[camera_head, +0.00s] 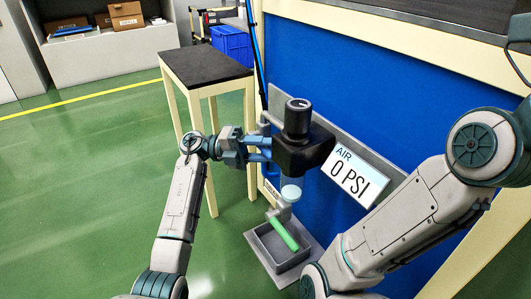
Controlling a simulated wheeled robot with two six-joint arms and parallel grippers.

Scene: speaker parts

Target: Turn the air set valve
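The air set valve (303,150) is a black unit with a round black knob (298,117) on top and a clear bowl below. It is mounted in front of a grey plate on the blue panel. A green lever (283,233) slants below the bowl. A sign (357,175) beside the valve reads "AIR 0 PSI". My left gripper (267,148) is just left of the valve's black body, its blue fingers apart and pointing at it. Whether they touch the valve is unclear. My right arm comes in from the right; its gripper is out of view.
A grey tray (254,249) sits on the floor below the lever. A tall table with a black top (204,66) stands behind my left arm. A blue crate (231,44) and shelves with boxes are further back. The green floor at left is clear.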

